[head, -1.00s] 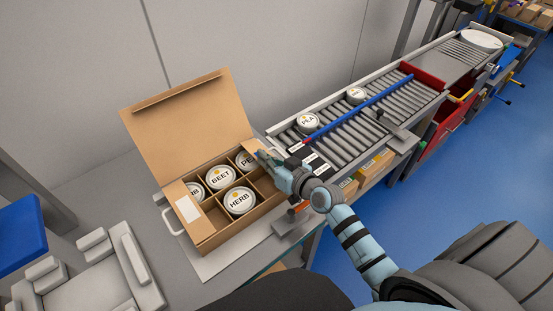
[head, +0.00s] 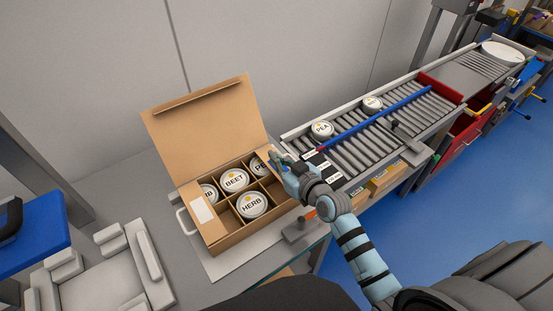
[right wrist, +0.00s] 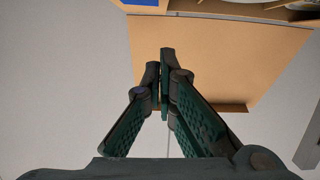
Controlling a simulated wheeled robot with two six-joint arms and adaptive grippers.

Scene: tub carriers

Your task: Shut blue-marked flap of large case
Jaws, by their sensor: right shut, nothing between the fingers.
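The large case (head: 232,246) is an open brown cardboard box with dividers and several white-lidded tubs, among them BEET (head: 235,180) and HERB (head: 252,205). Its big lid (head: 205,125) stands up at the back. A short flap with a white label (head: 202,209) lies inward at the left end. My right gripper (head: 274,158) is shut and empty at the case's right end, where it and my arm hide most of the flap there. In the right wrist view the shut fingertips (right wrist: 165,55) show before the brown lid; a blue patch (right wrist: 140,3) shows at the top edge. My left gripper is out of view.
A roller conveyor (head: 365,135) with two tubs and a blue bar (head: 385,118) runs to the right behind my right arm. A grey fixture (head: 118,270) and a blue bin (head: 35,235) are at the left. The wall stands close behind the lid.

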